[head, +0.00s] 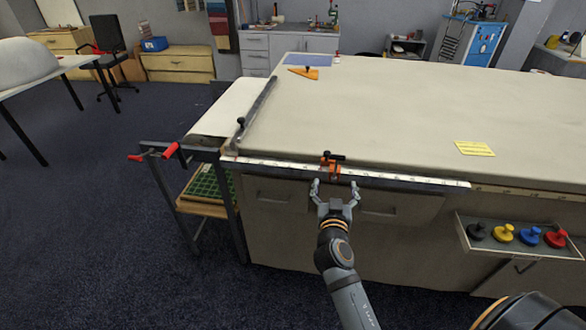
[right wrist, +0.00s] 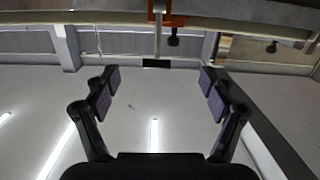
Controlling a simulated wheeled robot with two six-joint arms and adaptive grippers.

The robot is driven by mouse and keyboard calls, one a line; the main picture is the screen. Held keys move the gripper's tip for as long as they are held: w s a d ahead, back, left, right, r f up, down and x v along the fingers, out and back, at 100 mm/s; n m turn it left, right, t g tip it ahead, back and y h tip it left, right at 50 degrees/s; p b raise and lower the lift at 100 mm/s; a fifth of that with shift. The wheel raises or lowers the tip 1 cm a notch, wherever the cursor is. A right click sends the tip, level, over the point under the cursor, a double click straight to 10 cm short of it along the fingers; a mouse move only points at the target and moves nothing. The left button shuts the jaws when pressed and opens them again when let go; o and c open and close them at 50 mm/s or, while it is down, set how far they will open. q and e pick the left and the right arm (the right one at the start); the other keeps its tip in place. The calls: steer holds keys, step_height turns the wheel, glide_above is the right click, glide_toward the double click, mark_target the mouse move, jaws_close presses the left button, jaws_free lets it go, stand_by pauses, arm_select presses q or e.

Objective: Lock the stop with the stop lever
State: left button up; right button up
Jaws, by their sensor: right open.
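The stop (head: 333,170) is a small orange block with a black lever (head: 333,156) on top. It sits on the ruled rail (head: 410,180) along the table's front edge. My right gripper (head: 335,188) is open and empty just in front of and below the stop, its fingers pointing toward the table. In the right wrist view the open fingers (right wrist: 159,82) frame empty space. The orange stop (right wrist: 178,20) and a black knob (right wrist: 173,41) show beyond them at the top. I see no contact with the stop. My left gripper is out of view.
A long bar (head: 258,113) with a dark knob lies across the table's left end. Red-handled hardware (head: 170,151) juts out at the left. A tray of coloured knobs (head: 515,248) hangs at the front right. A yellow note (head: 474,148) lies on the otherwise mostly clear cloth.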

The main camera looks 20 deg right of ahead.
mark_target(337, 158)
steer(key=shift+m+h, duration=0.3)
steer(key=w+d+r+p, duration=0.1)
steer(key=w, duration=0.1)
steer(key=w+d+r, duration=0.1)
steer(key=w+d, duration=0.1)
steer(key=w, duration=0.1)
steer(key=w+d+r+p, duration=0.1)
steer(key=w, duration=0.1)
steer(key=shift+w+d+p, duration=0.3)
steer(key=shift+w+d, duration=0.05)
steer(key=shift+d, duration=0.05)
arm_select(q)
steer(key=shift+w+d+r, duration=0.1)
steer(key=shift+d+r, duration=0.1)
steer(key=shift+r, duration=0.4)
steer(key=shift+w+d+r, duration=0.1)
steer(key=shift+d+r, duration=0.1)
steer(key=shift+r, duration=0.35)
arm_select(e)
steer(key=shift+w+d+f, duration=0.2)
steer(key=shift+w+d, duration=0.15)
steer(key=shift+w, duration=0.2)
